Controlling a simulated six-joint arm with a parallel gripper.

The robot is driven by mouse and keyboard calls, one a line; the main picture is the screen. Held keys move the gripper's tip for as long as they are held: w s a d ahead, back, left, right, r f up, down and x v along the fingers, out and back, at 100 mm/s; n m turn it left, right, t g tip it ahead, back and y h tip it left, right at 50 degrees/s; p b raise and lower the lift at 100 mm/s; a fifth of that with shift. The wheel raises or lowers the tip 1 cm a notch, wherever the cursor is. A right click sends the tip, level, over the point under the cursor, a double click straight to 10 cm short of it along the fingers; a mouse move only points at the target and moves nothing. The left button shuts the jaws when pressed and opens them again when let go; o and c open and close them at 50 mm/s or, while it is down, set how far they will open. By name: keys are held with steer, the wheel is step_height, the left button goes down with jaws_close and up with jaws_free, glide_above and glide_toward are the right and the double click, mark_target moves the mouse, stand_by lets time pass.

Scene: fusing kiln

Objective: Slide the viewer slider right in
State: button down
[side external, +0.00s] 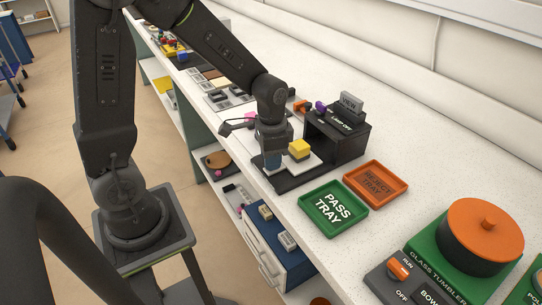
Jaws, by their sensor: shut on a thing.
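The viewer is a dark box (337,137) on the white counter, with "LAMP OFF" lettering, a grey labelled block on top and a dark track (322,172) in front. The viewer slider appears to be the pale plate (310,163) on this track, outside the box to its left. A yellow block (299,149) is on or just behind the plate. My gripper (272,156) points down at the plate's left end, shut on a small blue piece (272,163), apparently the slider's handle. The fingers hide most of this piece and its join to the plate.
A green pass tray (334,231) and an orange reject tray (350,187) lie empty to the right of the track. A glass tumbler with an orange lid (462,232) stands further right. Purple and orange knobs (302,106) are close behind my gripper.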

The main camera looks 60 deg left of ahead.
steer(key=w, duration=1.1)
steer(key=shift+w, duration=0.3)
steer(key=c, duration=0.9)
jaws_free()
steer(key=shift+r, duration=0.1)
step_height(320, 180, up, 14)
steer(key=shift+s, duration=0.15)
